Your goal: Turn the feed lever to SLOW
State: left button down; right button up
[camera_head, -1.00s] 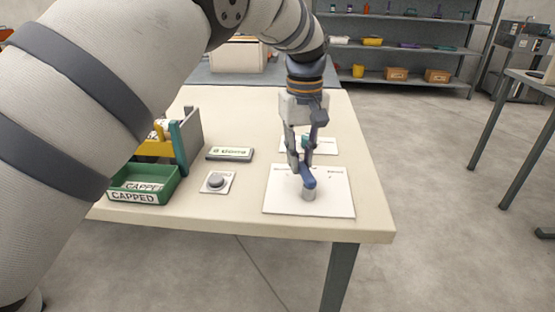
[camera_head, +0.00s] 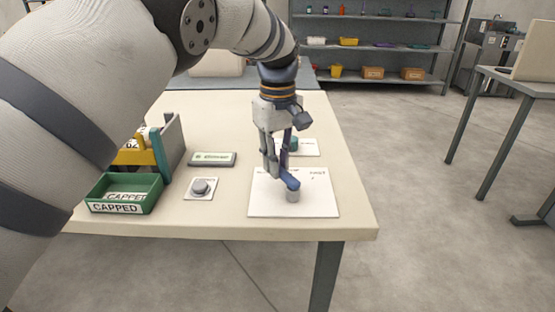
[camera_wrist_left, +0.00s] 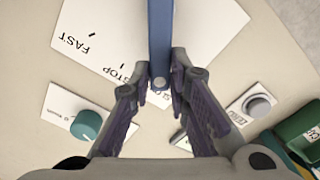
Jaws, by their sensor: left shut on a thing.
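The feed lever is a blue bar (camera_head: 288,180) on a grey pivot (camera_head: 293,196), standing on a white panel (camera_head: 315,205) near the table's front edge. My left gripper (camera_head: 276,170) points down over the panel and is shut on the lever's far end. In the left wrist view the lever (camera_wrist_left: 160,35) runs down between my fingertips (camera_wrist_left: 160,88). The FAST mark (camera_wrist_left: 75,45) shows clear at left. The STOP mark (camera_wrist_left: 128,75) is beside the lever, to its left. Lettering beyond the tip is mostly hidden by my fingers. My right gripper is not in view.
A teal knob (camera_head: 294,144) on a white card stands behind the panel. Left of the panel are a grey button (camera_head: 200,187), a small display (camera_head: 212,159) and a green CAPPED bin (camera_head: 125,195). The table's right edge is clear.

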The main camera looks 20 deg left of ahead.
pick_arm(q)
jog(key=c, duration=1.5)
grip_release()
jog(key=shift+a, duration=0.1)
notch_tip(320, 180, up, 12)
jog(key=shift+f, duration=0.1)
